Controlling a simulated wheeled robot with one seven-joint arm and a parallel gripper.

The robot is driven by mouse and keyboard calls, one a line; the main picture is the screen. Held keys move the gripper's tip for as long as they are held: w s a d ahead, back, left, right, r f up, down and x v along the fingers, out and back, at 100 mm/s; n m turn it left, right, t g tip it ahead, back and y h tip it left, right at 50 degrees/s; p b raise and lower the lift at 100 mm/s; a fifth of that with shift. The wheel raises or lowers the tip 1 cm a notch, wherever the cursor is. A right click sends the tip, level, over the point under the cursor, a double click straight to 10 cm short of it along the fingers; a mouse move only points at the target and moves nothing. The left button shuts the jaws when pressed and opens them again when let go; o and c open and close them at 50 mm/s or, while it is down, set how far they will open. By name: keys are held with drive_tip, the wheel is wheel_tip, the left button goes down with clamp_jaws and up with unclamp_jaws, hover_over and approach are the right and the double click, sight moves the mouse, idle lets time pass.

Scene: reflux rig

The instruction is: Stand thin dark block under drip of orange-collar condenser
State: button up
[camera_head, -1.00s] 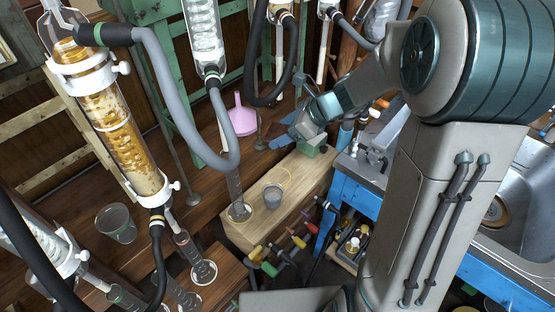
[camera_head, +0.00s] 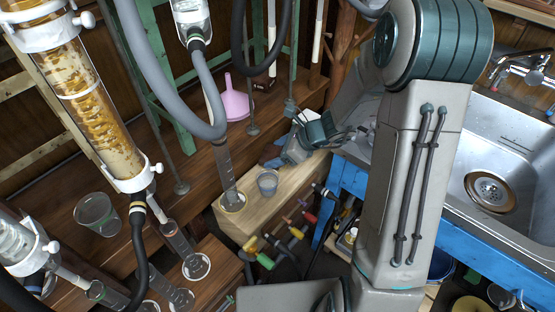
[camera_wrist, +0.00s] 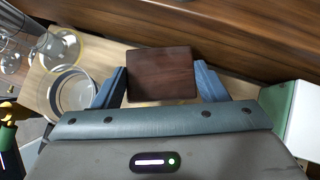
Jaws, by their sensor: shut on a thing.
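My gripper (camera_wrist: 160,85) has its two blue fingers on either side of a thin dark brown block (camera_wrist: 161,74) and is shut on it. In the head view my gripper (camera_head: 272,162) is over the far part of the pale wooden board, beyond a small cup; the block is not clear there. A clear condenser (camera_head: 192,18) hangs at the top. I cannot tell for sure which collar is orange.
The pale board (camera_head: 238,233) bears a cup (camera_head: 267,182) and a glass cylinder (camera_head: 226,175). A pink funnel (camera_head: 235,101) stands behind. Several cylinders and a beaker (camera_head: 97,214) are at left. Coloured valves (camera_head: 296,232) line the front. A green-and-white block (camera_wrist: 290,115) is right of my gripper.

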drive_tip(key=shift+f, duration=1.05)
drive_tip(key=shift+f+b, duration=0.15)
drive_tip(key=shift+b, duration=0.15)
drive_tip(key=o, duration=1)
drive_tip(key=shift+o, duration=0.2)
